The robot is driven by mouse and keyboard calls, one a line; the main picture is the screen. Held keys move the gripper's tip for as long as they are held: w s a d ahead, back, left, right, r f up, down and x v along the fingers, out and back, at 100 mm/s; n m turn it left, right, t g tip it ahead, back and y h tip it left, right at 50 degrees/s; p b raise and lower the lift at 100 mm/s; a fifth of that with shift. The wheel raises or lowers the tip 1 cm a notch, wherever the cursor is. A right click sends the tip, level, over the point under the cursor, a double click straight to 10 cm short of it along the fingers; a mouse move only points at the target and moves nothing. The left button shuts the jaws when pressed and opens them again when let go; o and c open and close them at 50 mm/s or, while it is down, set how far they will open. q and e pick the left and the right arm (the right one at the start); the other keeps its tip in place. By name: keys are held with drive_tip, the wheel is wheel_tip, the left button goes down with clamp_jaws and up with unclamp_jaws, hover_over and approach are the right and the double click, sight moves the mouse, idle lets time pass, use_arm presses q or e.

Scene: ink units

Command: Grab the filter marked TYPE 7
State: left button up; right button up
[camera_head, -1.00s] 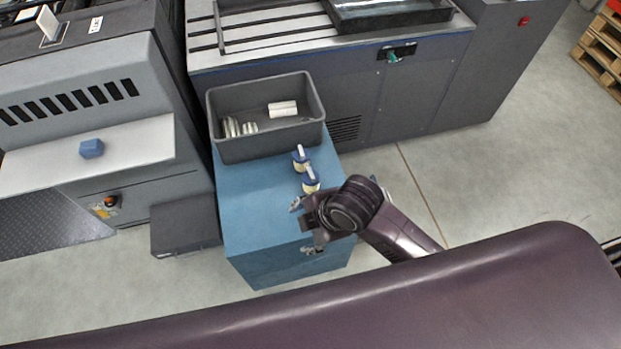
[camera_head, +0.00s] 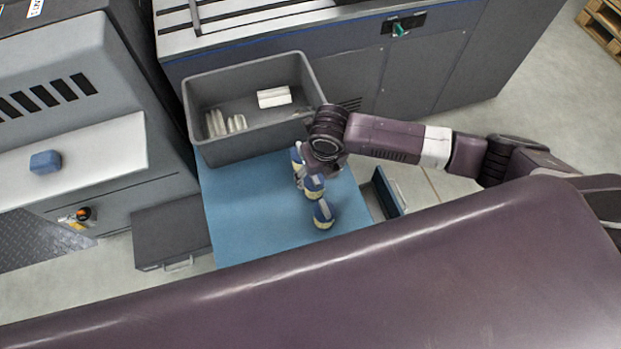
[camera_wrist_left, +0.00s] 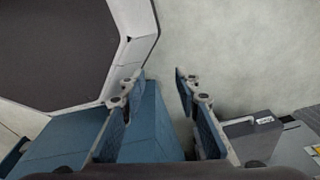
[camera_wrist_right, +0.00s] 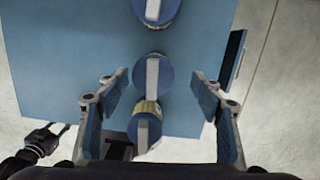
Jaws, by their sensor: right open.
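Three round units with blue caps, a pale bar across each cap and cream bodies stand in a row on the blue cabinet top. In the right wrist view they are the far (camera_wrist_right: 155,10), middle (camera_wrist_right: 153,75) and near unit (camera_wrist_right: 146,130). The head view shows the front one (camera_head: 323,214) clear of my gripper. No TYPE marking is legible on them. My right gripper (camera_wrist_right: 160,88) is open above the row, its fingers either side of the middle unit in the picture, apparently empty. My left gripper (camera_wrist_left: 157,90) is open and empty, low beside the blue cabinet.
A grey bin (camera_head: 250,145) on the back of the blue cabinet (camera_head: 245,215) holds white pieces (camera_head: 273,97). A blue block (camera_head: 45,162) lies on the left machine's ledge. The cabinet top left of the row is clear.

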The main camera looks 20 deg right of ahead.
sight(313, 184)
drive_tip(key=f, duration=0.3)
drive_tip(key=shift+a, duration=0.2)
drive_tip(key=f, duration=0.2)
drive_tip(key=w+f, duration=0.1)
drive_tip(key=shift+a+f, duration=0.3)
drive_tip(key=shift+a, duration=0.05)
drive_tip(key=shift+w+f, duration=0.1)
drive_tip(key=shift+f, duration=0.15)
drive_tip(key=shift+c, duration=0.5)
drive_tip(key=c, duration=0.5)
use_arm(q)
drive_tip(key=s, duration=0.3)
drive_tip(key=shift+s+a+r, duration=0.1)
drive_tip(key=shift+s+r, duration=0.05)
drive_tip(key=shift+s, duration=0.15)
use_arm(e)
drive_tip(key=shift+r, duration=0.1)
drive_tip(key=c, duration=0.7)
